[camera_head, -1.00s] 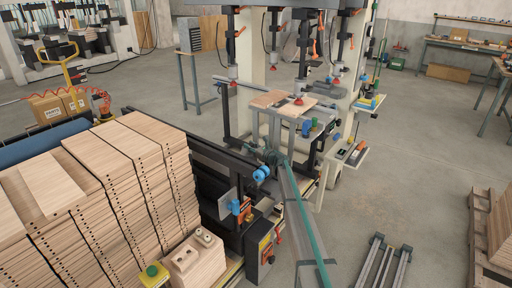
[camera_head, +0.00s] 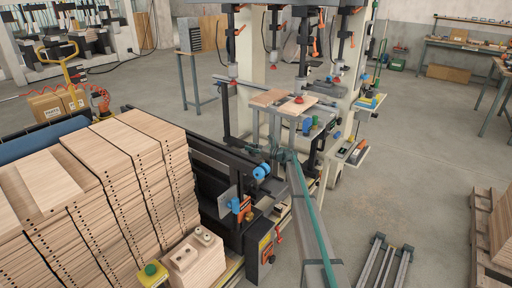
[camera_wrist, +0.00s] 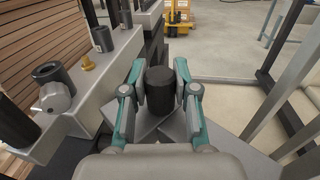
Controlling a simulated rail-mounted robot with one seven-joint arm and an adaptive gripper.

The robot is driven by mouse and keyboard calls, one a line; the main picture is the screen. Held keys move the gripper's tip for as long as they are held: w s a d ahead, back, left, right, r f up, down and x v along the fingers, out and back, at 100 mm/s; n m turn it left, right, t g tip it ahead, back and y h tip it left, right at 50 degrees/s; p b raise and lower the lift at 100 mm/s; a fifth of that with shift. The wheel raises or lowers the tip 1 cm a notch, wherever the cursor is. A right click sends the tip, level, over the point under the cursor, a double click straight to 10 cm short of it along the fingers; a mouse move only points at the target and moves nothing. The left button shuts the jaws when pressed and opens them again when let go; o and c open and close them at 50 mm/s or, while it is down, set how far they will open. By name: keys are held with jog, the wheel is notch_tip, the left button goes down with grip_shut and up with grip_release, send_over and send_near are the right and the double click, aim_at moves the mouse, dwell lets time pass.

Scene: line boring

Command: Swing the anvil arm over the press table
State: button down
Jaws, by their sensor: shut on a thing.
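My gripper (camera_wrist: 163,84) is shut around an upright black cylindrical knob (camera_wrist: 160,98) in the wrist view, with a teal-edged finger on each side. The knob stands on a flat grey metal piece (camera_wrist: 176,128), which seems to be the anvil arm; its full outline is hidden by my gripper. In the head view my gripper (camera_head: 284,156) is small and dark, low at the front of the drilling machine, and the knob cannot be made out. Which surface is the press table is unclear. Two light boards (camera_head: 297,105) lie on the machine's supports above and behind my gripper.
A tall stack of drilled boards (camera_head: 130,180) stands left of the machine. A grey beam with clamps (camera_wrist: 75,105) runs close to my gripper's left in the wrist view. A control box (camera_head: 262,247) stands in front. Open floor lies to the right, with metal rails (camera_head: 383,262).

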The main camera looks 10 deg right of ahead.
jog(key=shift+s+n+g+y, duration=0.3)
jog(key=shift+s+n+g, duration=0.1)
jog(key=shift+g, duration=0.1)
jog(key=shift+d+f+b, duration=0.1)
jog(key=shift+b, duration=0.25)
jog(key=shift+s+d+n+g+y+b, duration=0.2)
jog(key=shift+s+n+g+y+b, duration=0.15)
jog(key=shift+n+g+y+b, duration=0.35)
jog(key=shift+s+n+g, duration=0.5)
jog(key=shift+s+g, duration=0.05)
jog(key=shift+g, duration=0.45)
jog(key=shift+d+b, duration=0.1)
jog(key=shift+b, duration=0.25)
